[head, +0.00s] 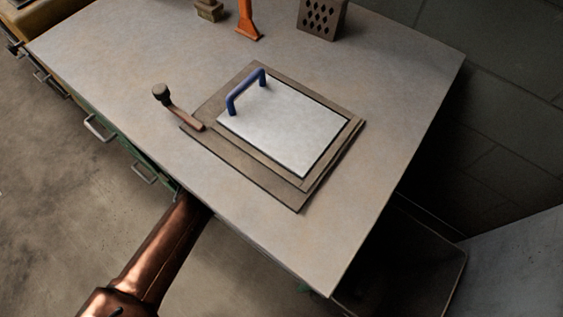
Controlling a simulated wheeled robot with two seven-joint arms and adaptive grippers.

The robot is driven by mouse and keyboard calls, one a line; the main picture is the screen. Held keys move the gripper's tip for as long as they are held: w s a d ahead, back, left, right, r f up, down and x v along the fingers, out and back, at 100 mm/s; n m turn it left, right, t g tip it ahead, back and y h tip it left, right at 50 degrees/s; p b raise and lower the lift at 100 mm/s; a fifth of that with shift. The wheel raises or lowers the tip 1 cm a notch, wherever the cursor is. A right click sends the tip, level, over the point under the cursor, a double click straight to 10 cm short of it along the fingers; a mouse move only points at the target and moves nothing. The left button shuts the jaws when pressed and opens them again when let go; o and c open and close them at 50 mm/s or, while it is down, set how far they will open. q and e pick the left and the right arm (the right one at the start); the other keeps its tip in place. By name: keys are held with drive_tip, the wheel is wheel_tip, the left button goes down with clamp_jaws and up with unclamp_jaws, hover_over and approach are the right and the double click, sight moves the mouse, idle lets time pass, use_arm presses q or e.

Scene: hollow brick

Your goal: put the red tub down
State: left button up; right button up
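No red tub shows in the head view. Neither of my grippers shows. A copper-coloured arm link of mine comes in from the bottom left, and its far end is hidden at the table's front edge. What my grippers hold, if anything, cannot be seen.
The grey table (390,110) carries a flat brown frame (262,178) with a light metal plate (285,135), a blue handle (246,88) and a black-knobbed lever (180,108). A hollow brick (322,18) and an orange object (247,22) stand at the back. The table's right side is clear.

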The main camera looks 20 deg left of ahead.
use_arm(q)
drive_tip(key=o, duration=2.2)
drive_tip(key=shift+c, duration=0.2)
